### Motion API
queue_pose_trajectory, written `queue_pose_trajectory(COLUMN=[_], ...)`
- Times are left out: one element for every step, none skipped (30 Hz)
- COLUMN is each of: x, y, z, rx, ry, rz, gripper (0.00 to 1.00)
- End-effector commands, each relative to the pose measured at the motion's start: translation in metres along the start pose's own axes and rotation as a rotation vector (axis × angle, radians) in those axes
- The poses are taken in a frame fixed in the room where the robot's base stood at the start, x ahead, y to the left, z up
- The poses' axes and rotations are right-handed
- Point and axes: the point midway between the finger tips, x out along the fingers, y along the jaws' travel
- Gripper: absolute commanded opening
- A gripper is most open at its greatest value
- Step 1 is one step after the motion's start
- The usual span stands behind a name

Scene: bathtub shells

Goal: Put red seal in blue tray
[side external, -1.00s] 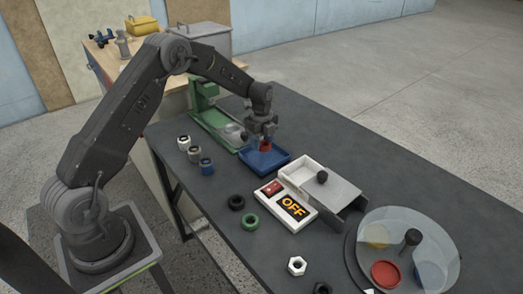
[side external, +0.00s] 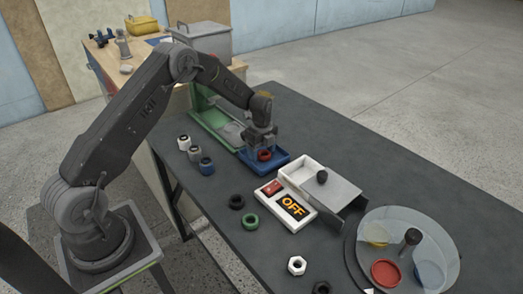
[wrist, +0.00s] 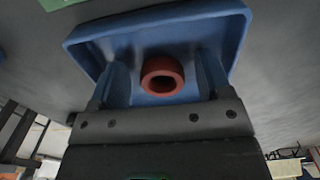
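The red seal (side external: 265,155) is a small ring lying inside the blue tray (side external: 279,166). In the wrist view the seal (wrist: 162,75) shows against the floor of the tray (wrist: 95,34), away from the tray's walls. My gripper (side external: 263,150) is low over the tray. In the wrist view its two fingers (wrist: 161,80) stand apart, one on each side of the seal, with a visible gap on both sides. My gripper is open and holds nothing.
A green fixture (side external: 213,122) stands just behind the tray. A white box with a grey sliding lid (side external: 332,183) and a switch panel reading OFF (side external: 285,203) are to the right. Black (side external: 236,201) and green rings (side external: 251,220) lie in front.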

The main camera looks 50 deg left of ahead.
Motion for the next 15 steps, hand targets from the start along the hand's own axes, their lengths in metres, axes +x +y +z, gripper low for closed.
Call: queue_pose_trajectory(x=[0.0,0.0,0.0,0.0,0.0,-0.001,-0.001,-0.003,-0.005,-0.008,-0.012,-0.018,-0.023,-0.029,-0.037], y=[0.0,0.0,0.0,0.0,0.0,0.0,0.0,0.0,0.0,-0.001,-0.001,-0.001,-0.001,-0.001,-0.001], z=[0.0,0.0,0.0,0.0,0.0,0.0,0.0,0.0,0.0,0.0,0.0,0.0,0.0,0.0,0.0], rx=[0.0,0.0,0.0,0.0,0.0,0.0,0.0,0.0,0.0,0.0,0.0,0.0,0.0,0.0,0.0], ry=[0.0,0.0,0.0,0.0,0.0,0.0,0.0,0.0,0.0,-0.001,-0.001,-0.001,-0.001,-0.001,-0.001], rz=[0.0,0.0,0.0,0.0,0.0,0.0,0.0,-0.001,-0.002,-0.003,-0.004,-0.003,-0.003,-0.005,-0.005], gripper=[0.72,0.72,0.72,0.72,0.72,0.72,0.72,0.72,0.72,0.72,0.72,0.72,0.72,0.72,0.72])
